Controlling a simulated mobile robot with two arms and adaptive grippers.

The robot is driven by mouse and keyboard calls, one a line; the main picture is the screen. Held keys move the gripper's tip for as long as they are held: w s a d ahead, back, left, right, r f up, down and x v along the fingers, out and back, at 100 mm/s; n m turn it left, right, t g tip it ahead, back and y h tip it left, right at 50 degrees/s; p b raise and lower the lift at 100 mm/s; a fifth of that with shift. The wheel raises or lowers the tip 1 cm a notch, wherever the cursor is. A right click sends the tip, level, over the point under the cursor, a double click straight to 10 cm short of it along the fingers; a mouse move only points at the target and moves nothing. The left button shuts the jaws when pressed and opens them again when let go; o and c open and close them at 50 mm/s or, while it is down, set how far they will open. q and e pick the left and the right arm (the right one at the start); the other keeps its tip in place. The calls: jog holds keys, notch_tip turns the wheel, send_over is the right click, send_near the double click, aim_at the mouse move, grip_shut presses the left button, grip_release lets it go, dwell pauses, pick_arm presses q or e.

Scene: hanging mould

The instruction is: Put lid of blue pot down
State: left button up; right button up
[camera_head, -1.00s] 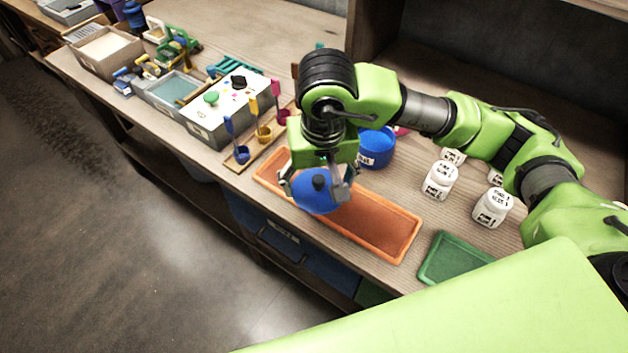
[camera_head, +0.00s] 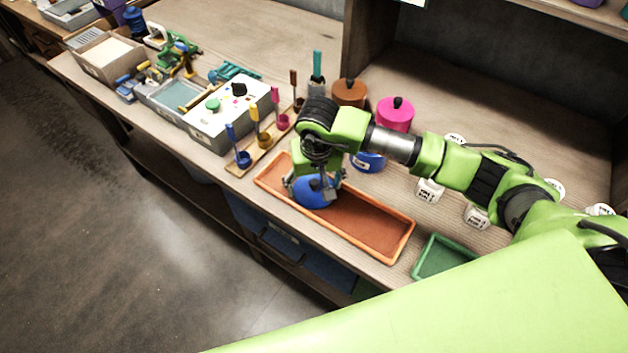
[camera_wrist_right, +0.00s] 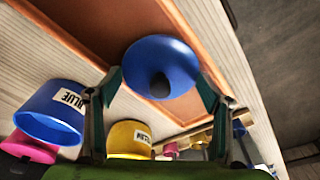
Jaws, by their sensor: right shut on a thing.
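The blue lid (camera_head: 314,192) with its dark knob is over the left part of the orange tray (camera_head: 385,250). My right gripper (camera_head: 315,187) is shut on it, with its fingers at opposite sides of the rim. In the right wrist view the lid (camera_wrist_right: 163,60) sits between the two fingertips (camera_wrist_right: 160,88), in front of the tray's brown floor. I cannot tell whether the lid touches the tray. The open blue pot (camera_head: 369,162) stands behind the tray, partly hidden by my right arm; its label shows in the wrist view (camera_wrist_right: 50,112). My left gripper is not in view.
A pink-lidded pot (camera_head: 396,114) and a brown-lidded pot (camera_head: 349,92) stand behind. White jars (camera_head: 430,190) stand to the right, partly behind my arm. A green tray (camera_head: 443,257) lies right of the orange one. Small coloured cups with brushes (camera_head: 263,135) stand left. The orange tray's right part is clear.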

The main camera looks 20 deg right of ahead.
aim_at(315, 196)
jog(key=shift+f, duration=0.15)
jog(key=o, duration=1.1)
jog(key=shift+r, duration=0.6)
notch_tip(315, 196, up, 11)
jog(key=s+b, duration=0.1)
jog(key=b, duration=0.2)
jog(key=shift+s+a, duration=0.15)
jog(key=shift+s, duration=0.2)
